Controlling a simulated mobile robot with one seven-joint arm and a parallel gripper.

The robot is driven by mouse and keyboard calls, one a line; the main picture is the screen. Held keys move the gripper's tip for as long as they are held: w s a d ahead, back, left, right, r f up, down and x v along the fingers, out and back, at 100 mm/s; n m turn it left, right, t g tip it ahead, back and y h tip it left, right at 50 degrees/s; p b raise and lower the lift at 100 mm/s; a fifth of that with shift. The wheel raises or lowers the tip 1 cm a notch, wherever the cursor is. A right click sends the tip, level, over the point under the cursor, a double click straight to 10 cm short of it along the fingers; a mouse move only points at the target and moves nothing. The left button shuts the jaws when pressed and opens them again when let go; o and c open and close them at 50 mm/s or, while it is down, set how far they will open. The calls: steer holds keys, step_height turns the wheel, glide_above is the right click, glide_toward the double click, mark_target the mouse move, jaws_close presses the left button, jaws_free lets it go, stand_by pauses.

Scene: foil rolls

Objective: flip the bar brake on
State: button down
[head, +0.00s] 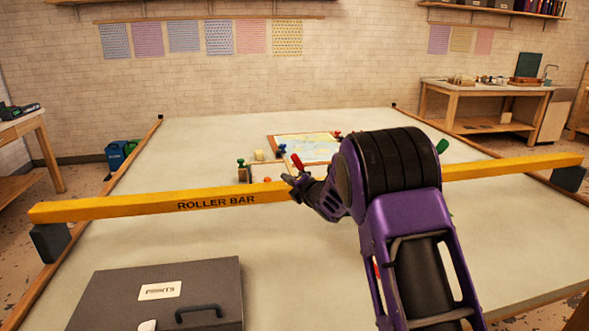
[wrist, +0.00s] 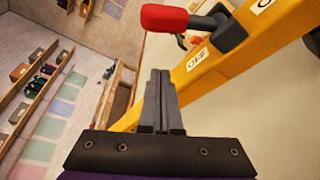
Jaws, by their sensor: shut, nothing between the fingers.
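The bar brake is a dark lever with a red handle (wrist: 165,18) on the yellow roller bar (wrist: 240,62). In the wrist view its handle points left, on the side of the OFF plate (wrist: 197,58). A second plate (wrist: 262,5) is cut off at the top edge. My gripper (wrist: 160,78) is shut and empty, its tips just below the handle in the picture; I see no contact. In the head view my gripper (head: 291,180) is over the roller bar (head: 120,207), with a red tip (head: 297,161), likely the handle, beside it. My arm hides part of the bar.
The bar spans a wide pale table (head: 215,150). A grey case (head: 205,275) lies at the front left. Behind the bar are a map-like sheet (head: 300,147) and several small stamp-like items. The table's left side is mostly clear.

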mark_target(300, 167)
steer(key=x, duration=0.3)
steer(key=shift+w+d+r+p, duration=0.35)
steer(key=shift+d+r, duration=0.15)
steer(key=shift+d, duration=0.3)
steer(key=shift+w+d+r+p, duration=0.25)
steer(key=shift+d+r, duration=0.25)
steer(key=shift+d, duration=0.3)
